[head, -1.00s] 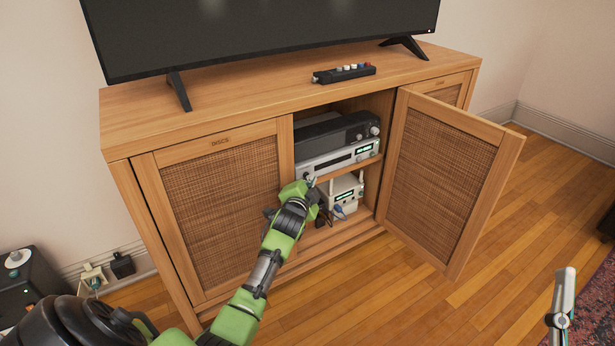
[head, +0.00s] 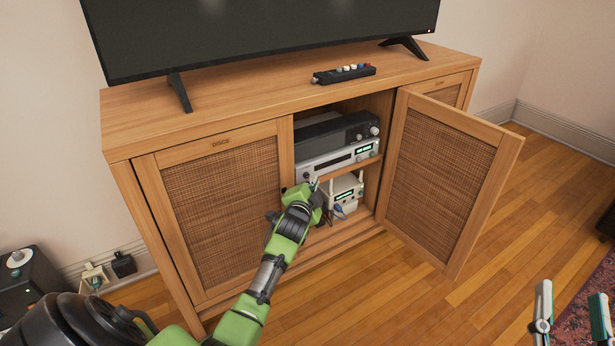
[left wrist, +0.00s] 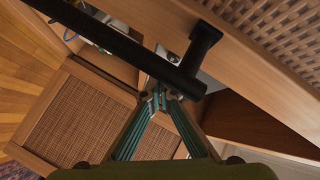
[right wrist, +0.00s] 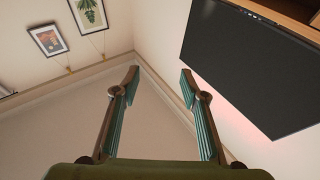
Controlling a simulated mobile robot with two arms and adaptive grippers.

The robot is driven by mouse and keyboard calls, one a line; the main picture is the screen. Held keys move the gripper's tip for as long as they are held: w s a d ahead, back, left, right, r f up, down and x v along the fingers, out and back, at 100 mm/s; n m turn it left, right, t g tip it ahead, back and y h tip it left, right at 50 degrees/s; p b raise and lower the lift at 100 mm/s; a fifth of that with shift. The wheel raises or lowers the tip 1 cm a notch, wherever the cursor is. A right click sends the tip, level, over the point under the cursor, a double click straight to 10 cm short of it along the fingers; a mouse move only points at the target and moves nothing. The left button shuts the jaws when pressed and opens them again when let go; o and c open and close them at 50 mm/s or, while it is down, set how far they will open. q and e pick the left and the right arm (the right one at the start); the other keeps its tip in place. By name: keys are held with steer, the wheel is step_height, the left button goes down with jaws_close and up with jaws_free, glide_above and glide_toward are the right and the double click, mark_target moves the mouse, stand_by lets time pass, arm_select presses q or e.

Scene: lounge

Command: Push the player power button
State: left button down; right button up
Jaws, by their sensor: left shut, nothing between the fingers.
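The player (head: 338,163) is a silver unit with a front slot and a green display, on the upper shelf of the open cabinet. My left gripper (head: 317,185) is shut and empty at the lower left part of its front. Whether it touches the player is unclear, and the power button cannot be made out in the head view. In the left wrist view, the shut fingertips (left wrist: 163,98) lie close below a black bar handle (left wrist: 130,52), with a silver surface behind. My right gripper (head: 571,317) is open and empty, away from the cabinet; it also shows in the right wrist view (right wrist: 157,78).
A black unit (head: 338,134) sits on the player. A white box (head: 341,194) with cables stands on the lower shelf.

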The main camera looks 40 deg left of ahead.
arm_select(q)
steer(key=shift+s+d+p, duration=0.25)
steer(key=shift+s+d, duration=0.1)
steer(key=shift+d, duration=0.45)
steer(key=shift+s+d+p, duration=0.2)
steer(key=shift+s+d, duration=0.1)
steer(key=shift+d, duration=0.45)
steer(key=shift+s+d+p, duration=0.25)
steer(key=shift+s+d, duration=0.1)
steer(key=shift+d, duration=0.45)
arm_select(e)
step_height(320, 180, down, 8)
steer(key=d+g+h, duration=0.1)
steer(key=g, duration=0.3)
steer(key=shift+w+h, duration=0.3)
steer(key=shift+w, duration=0.1)
